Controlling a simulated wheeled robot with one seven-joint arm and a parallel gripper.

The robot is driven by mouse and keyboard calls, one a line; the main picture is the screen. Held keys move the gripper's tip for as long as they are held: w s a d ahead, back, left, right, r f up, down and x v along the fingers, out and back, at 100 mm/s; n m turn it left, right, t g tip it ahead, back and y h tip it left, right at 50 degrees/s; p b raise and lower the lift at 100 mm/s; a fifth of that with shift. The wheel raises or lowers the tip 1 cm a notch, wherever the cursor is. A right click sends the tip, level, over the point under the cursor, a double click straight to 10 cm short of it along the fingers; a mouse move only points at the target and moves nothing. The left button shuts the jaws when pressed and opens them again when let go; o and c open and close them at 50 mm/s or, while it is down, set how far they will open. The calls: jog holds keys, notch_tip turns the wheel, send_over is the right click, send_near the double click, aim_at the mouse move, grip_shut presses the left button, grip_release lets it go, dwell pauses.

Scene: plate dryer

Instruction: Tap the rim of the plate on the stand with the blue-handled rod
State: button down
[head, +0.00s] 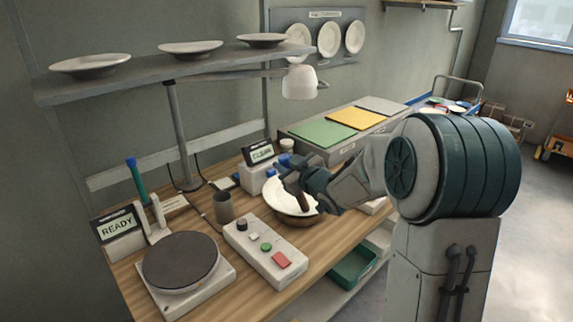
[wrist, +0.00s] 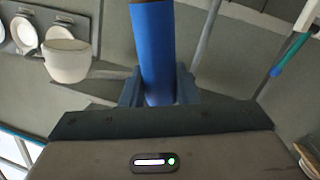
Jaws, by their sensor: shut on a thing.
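A white plate (head: 279,190) lies on a brown round stand (head: 297,219) near the middle of the bench. My gripper (head: 297,183) is above the plate's right part and hides some of it. In the wrist view my gripper (wrist: 158,92) is shut on the blue handle of a rod (wrist: 155,45). In the head view a brown part of the rod (head: 303,200) points down in front of the plate. I cannot tell whether it touches the plate or its rim. A green rod with a blue top (head: 136,180) stands upright at the bench's left end.
A control box (head: 262,253), a grey cup (head: 223,207) and a display reading CLEAN (head: 260,155) stand near the plate. A dark round disc (head: 181,261) and a READY display (head: 116,230) are at the left. A lamp (head: 299,82) and shelf (head: 150,72) overhang the bench.

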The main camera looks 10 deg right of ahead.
dwell(0.5)
jog(key=shift+r+p, duration=2.5)
jog(key=shift+r, duration=1)
